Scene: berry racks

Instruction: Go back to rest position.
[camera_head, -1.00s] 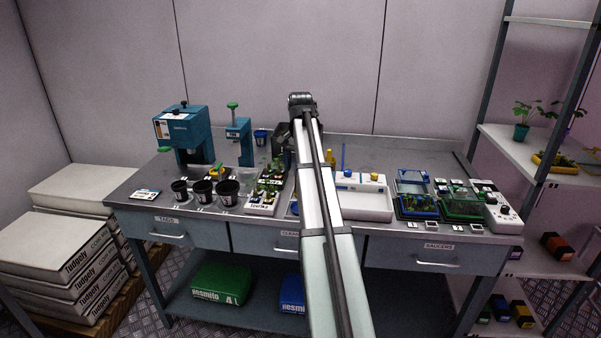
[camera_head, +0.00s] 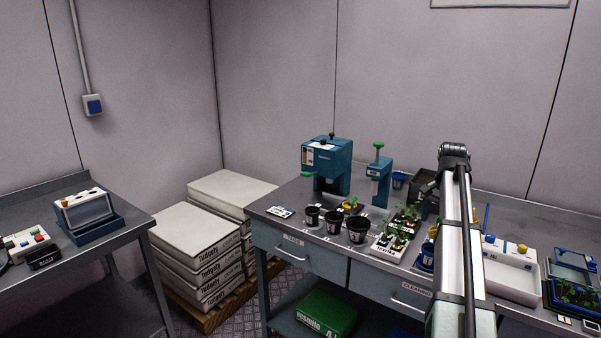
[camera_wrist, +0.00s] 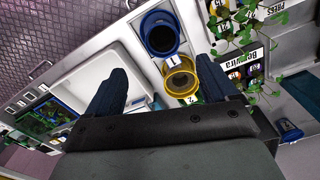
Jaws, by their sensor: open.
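My gripper (camera_wrist: 161,66) is open in the wrist view, its two dark fingers spread wide with nothing held between them. A yellow-rimmed cup (camera_wrist: 194,86) and a blue-rimmed cup (camera_wrist: 145,22) show beyond the fingers, apart from them as far as I can tell. In the head view my arm reaches up over the workbench (camera_head: 268,207), right of centre. The fingers cannot be made out there.
On the bench stand a teal press (camera_head: 338,160), black pots (camera_head: 357,231), a labelled seedling tray (camera_head: 389,246) and a white tray (camera_head: 512,275). White bags (camera_head: 197,250) are stacked left of it. A second table (camera_head: 112,238) stands at far left. The wall space above is clear.

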